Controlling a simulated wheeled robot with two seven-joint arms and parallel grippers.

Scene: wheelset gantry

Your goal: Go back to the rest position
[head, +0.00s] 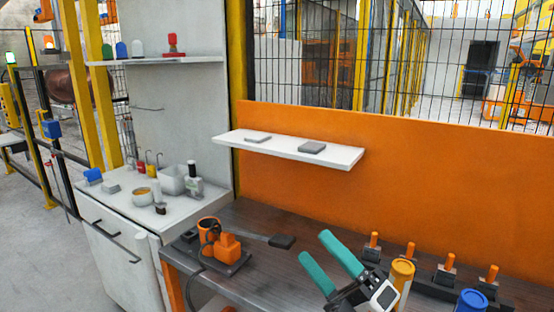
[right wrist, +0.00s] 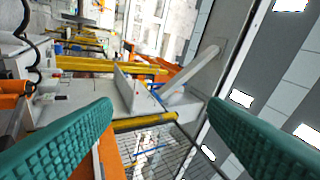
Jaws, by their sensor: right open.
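My right gripper (head: 314,246) has teal fingers and shows at the bottom middle of the head view, above the dark workbench. Its fingers are spread apart, pointing up and to the left, with nothing between them. In the right wrist view the fingers of this gripper (right wrist: 160,105) stand wide apart at the two sides, with no object held. That view looks tilted over the room. My left gripper is in neither view.
The workbench (head: 266,222) bears an orange device (head: 228,248) and a row of orange-topped pieces (head: 410,250). A yellow-topped cylinder (head: 402,272) and a blue one (head: 471,300) are close right of the gripper. A white shelf (head: 285,151) juts from the orange panel (head: 430,170).

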